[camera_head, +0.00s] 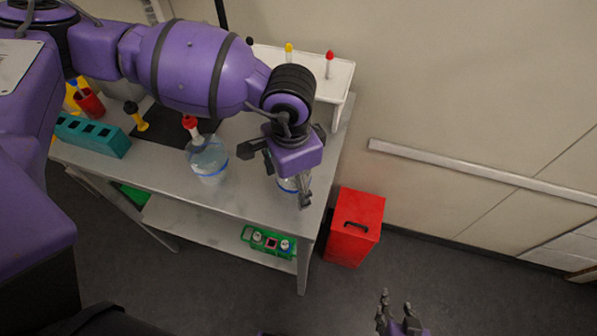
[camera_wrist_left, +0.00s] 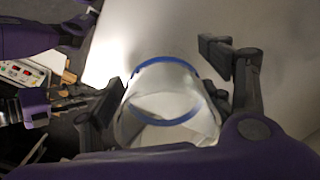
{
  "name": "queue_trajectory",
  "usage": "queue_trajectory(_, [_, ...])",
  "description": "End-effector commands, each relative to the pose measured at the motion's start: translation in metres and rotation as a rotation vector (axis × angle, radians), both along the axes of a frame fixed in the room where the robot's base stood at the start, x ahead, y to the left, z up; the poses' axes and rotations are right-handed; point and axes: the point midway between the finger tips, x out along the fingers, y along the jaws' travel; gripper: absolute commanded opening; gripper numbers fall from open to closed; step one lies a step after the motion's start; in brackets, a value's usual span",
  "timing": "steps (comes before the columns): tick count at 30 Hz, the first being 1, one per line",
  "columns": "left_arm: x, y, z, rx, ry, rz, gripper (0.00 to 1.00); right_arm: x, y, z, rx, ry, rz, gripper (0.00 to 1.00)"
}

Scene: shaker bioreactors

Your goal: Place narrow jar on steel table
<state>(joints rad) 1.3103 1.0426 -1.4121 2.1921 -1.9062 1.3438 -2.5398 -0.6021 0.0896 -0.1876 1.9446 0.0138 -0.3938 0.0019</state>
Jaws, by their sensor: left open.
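A larger blue-banded jar (camera_head: 208,160) stands left of the gripper. A teal rack (camera_head: 92,135) is on the left, and a white shelf (camera_head: 315,72) with coloured-cap items is behind. A red bin (camera_head: 354,227) stands right of the table. A green tray (camera_head: 270,243) is on the lower shelf.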

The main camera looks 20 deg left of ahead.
Motion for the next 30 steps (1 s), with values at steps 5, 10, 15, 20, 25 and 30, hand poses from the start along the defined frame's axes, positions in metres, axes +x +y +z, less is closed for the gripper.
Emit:
queue_trajectory(5, [0.001, 0.000, 0.011, -0.002, -0.003, 0.000, 0.73, 0.002, 0.000, 0.002, 0.001, -0.004, -0.001, 0.40])
queue_trajectory(10, [0.002, 0.000, 0.042, -0.001, -0.003, 0.000, 0.73, -0.001, 0.000, -0.001, 0.001, 0.003, -0.001, 0.40])
queue_trajectory(15, [0.002, 0.000, 0.079, -0.002, -0.003, 0.000, 0.73, -0.004, 0.000, -0.005, -0.001, 0.010, -0.001, 0.40])
queue_trajectory(20, [0.001, 0.000, 0.106, 0.001, -0.002, 0.000, 0.73, -0.005, -0.001, -0.006, -0.003, 0.012, -0.001, 0.40])
queue_trajectory(25, [0.001, 0.000, 0.121, 0.000, 0.000, -0.001, 0.73, -0.005, -0.002, -0.006, -0.003, 0.011, -0.001, 0.40])
queue_trajectory(30, [0.000, 0.000, 0.124, 0.001, 0.001, -0.001, 0.73, -0.005, -0.002, -0.006, -0.004, 0.010, -0.002, 0.40])
